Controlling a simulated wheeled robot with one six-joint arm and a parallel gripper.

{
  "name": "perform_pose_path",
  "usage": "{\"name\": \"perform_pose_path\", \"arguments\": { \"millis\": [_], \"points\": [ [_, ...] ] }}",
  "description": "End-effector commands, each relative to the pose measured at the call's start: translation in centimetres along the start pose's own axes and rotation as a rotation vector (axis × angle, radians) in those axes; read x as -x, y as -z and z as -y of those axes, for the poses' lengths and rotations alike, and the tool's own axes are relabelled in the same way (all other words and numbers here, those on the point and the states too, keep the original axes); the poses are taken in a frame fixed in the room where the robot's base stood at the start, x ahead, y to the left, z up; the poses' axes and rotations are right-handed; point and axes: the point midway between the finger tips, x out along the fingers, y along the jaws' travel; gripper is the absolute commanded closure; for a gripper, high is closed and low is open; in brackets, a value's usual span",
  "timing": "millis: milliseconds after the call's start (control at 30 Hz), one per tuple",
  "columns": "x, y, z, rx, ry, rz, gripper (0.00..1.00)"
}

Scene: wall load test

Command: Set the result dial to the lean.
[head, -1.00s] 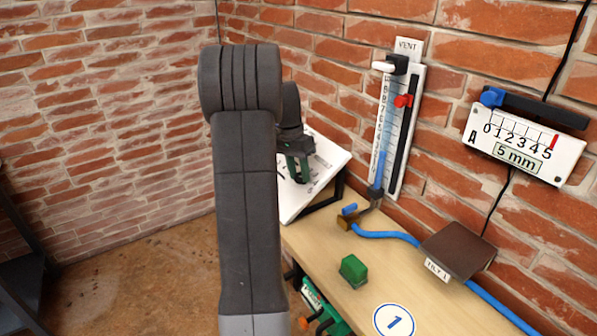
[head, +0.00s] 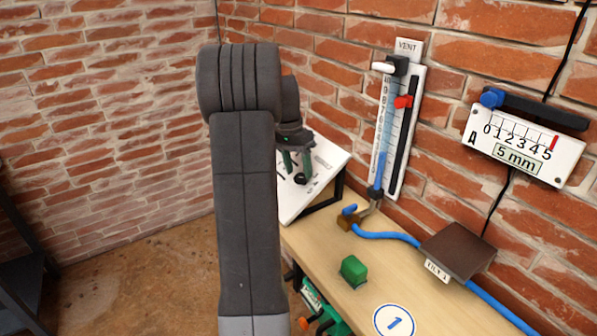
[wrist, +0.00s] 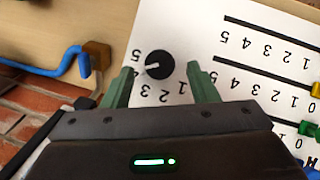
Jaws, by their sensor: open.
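The result dial is a round black knob (wrist: 160,64) with a white pointer on a white panel (wrist: 185,30). Printed numbers ring it; the pointer aims left in the wrist view, near the 4, though the exact mark is hard to read. My gripper (wrist: 161,69) is open, with one green finger on each side of the knob; I cannot tell whether they touch it. In the head view my gripper (head: 295,168) is over the sloping panel (head: 325,160). A wall gauge marked A (head: 520,145) has a 0 to 5 scale, a red mark near 5 and a "5 mm" label.
The panel has more number scales with coloured sliders (wrist: 308,128). A green block (head: 354,270), a brown box (head: 458,250) and a blue hose (head: 390,236) are on the wooden bench (head: 335,295). A vent gauge (head: 392,130) stands against the brick wall.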

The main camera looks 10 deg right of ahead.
Motion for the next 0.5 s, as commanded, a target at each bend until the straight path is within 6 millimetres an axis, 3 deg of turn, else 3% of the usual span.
{"name": "perform_pose_path", "arguments": {
  "millis": [300, 500],
  "points": [
    [7.4, 0.0, 0.1, 0.001, 0.004, -0.004, 0.46],
    [10.7, 0.0, 0.1, 0.001, 0.003, -0.003, 0.46]
  ]
}}
